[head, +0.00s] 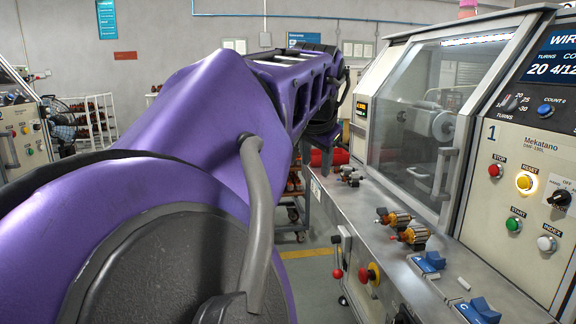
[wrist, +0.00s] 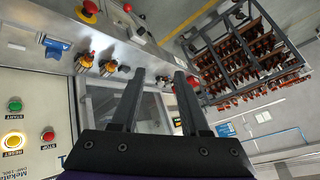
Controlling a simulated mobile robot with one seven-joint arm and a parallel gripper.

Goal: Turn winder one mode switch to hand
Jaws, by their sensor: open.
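The winder one mode switch (head: 559,199) is a black rotary knob on the cream panel marked 1, at the right edge of the head view. An OFF label shows above it; its other labels and its exact setting are too small to tell. The knob does not show in the wrist view. My gripper (wrist: 160,73) is open and empty in the wrist view, its two dark fingers apart over the winder's bench side, away from the knob. In the head view my purple arm reaches away from the panel and the gripper is hidden.
Around the switch are a red STOP button (head: 495,170), a lit yellow RESET button (head: 524,182), a green START button (head: 513,224) and a white INDEX button (head: 546,243). Wound armatures (head: 413,235) and blue holders (head: 427,263) occupy the bench. A rack (wrist: 245,60) stands beyond.

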